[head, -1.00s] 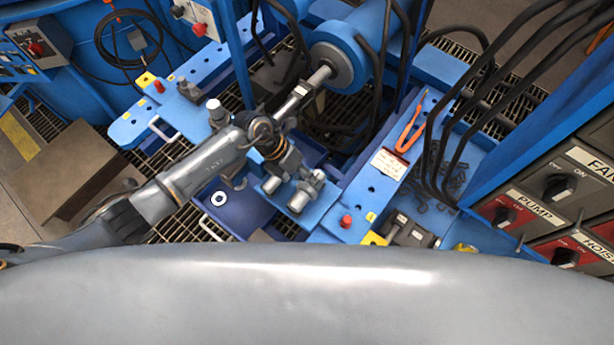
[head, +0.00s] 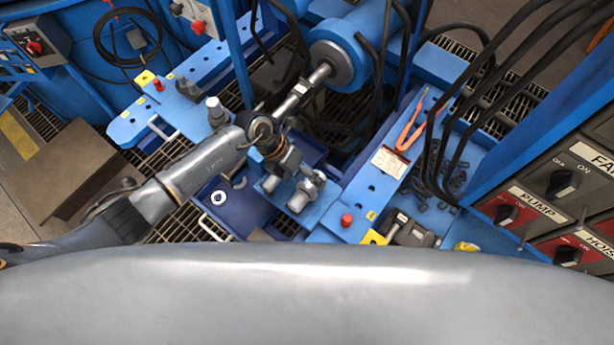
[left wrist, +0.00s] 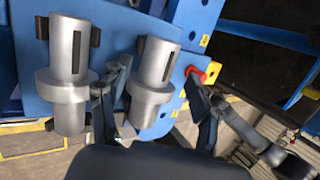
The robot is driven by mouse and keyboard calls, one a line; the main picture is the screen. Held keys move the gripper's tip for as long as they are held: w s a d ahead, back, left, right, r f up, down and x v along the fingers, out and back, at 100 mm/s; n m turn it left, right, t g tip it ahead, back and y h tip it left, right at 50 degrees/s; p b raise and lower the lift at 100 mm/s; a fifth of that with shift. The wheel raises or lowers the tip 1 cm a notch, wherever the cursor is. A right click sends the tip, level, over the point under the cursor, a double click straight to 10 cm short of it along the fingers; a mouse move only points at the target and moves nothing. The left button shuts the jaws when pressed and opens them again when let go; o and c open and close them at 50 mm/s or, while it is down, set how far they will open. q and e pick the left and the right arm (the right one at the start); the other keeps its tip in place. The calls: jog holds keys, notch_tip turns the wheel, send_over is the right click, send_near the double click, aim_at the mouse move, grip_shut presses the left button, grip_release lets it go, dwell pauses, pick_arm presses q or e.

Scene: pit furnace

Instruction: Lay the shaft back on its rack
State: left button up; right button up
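Two short grey metal shafts, each with a wide collar and a slot, sit side by side on a blue rack plate (left wrist: 112,28). The left shaft (left wrist: 68,55) has dark supports beside it. The right shaft (left wrist: 155,65) is nearer the red knob; it also shows in the head view (head: 299,201). My left gripper (head: 285,158) is over the rack, partly hiding the shafts in the head view. In the left wrist view its dark fingers (left wrist: 158,70) stand apart on either side of the right shaft, seemingly with a small gap. My right gripper is out of view.
A red knob (head: 346,220) stands on the blue rail right of the rack. Orange-handled pliers (head: 410,125) and a white label (head: 390,162) lie on the rail. A blue cylinder (head: 337,55) with a metal rod stands behind. Black cables hang at the right.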

pick_arm(q)
jog(key=shift+s+a+f, duration=0.1)
jog(key=shift+a+f, duration=0.05)
jog(key=shift+f, duration=0.1)
jog(key=v, duration=1.2)
jog(key=shift+r, duration=0.25)
